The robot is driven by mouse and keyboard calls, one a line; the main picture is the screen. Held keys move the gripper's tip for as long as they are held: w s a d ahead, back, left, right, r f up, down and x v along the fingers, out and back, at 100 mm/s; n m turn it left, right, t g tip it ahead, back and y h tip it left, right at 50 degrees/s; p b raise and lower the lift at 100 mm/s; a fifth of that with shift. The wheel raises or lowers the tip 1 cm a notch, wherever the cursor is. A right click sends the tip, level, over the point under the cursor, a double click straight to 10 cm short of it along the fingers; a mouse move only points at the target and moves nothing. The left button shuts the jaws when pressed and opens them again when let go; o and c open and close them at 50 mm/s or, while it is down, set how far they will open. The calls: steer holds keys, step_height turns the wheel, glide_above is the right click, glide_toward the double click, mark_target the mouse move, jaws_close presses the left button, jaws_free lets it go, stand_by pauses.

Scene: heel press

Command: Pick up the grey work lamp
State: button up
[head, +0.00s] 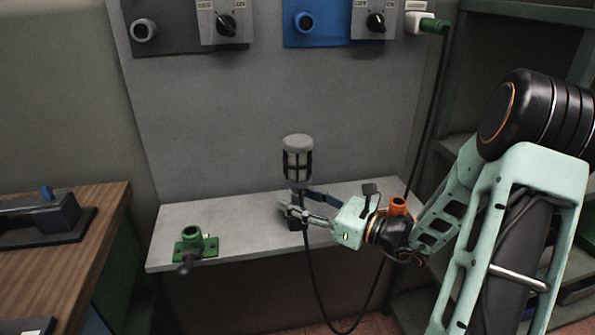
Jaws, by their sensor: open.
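The grey work lamp (298,158) stands upright on the light grey shelf (240,222), with a grey cap, a dark cage and a dark lower part. A black cable hangs from it below the shelf edge and rises on the right to a green plug (432,25) at a white socket. My gripper (296,204) comes from the right at the lamp's lower part and is open. One finger shows in front of the lamp's lower part and the other reaches behind it. Whether either finger touches the lamp is unclear, and the fingers partly hide its lower part.
A green fitting (194,245) with a dark handle sits on the shelf at left. An orange fitting (397,206) shows beside my wrist. Rotary switches and sockets line the panel above. A wooden bench (100,220) stands left. Shelf between green fitting and lamp is clear.

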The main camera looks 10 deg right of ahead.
jaws_close()
stand_by(0.3)
steer(key=shift+r, duration=0.15)
steer(key=shift+r+p, duration=0.4)
steer(key=shift+r, duration=0.25)
steer(key=s+d+r+p, duration=0.1)
steer(key=r, duration=0.1)
steer(key=s+d+r+p, duration=0.1)
steer(key=s+r, duration=0.1)
steer(key=r, duration=0.1)
steer(key=s+r+p, duration=0.1)
steer(key=r, duration=0.2)
steer(key=shift+s+d+r, duration=0.25)
steer(key=shift+d, duration=0.15)
steer(key=p, duration=0.2)
glide_toward(305, 167)
steer(key=s+r, duration=0.1)
steer(key=s+a+r, duration=0.1)
steer(key=r, duration=0.1)
steer(key=shift+r, duration=0.1)
steer(key=shift+r+p, duration=1.9)
steer(key=shift+p, duration=0.25)
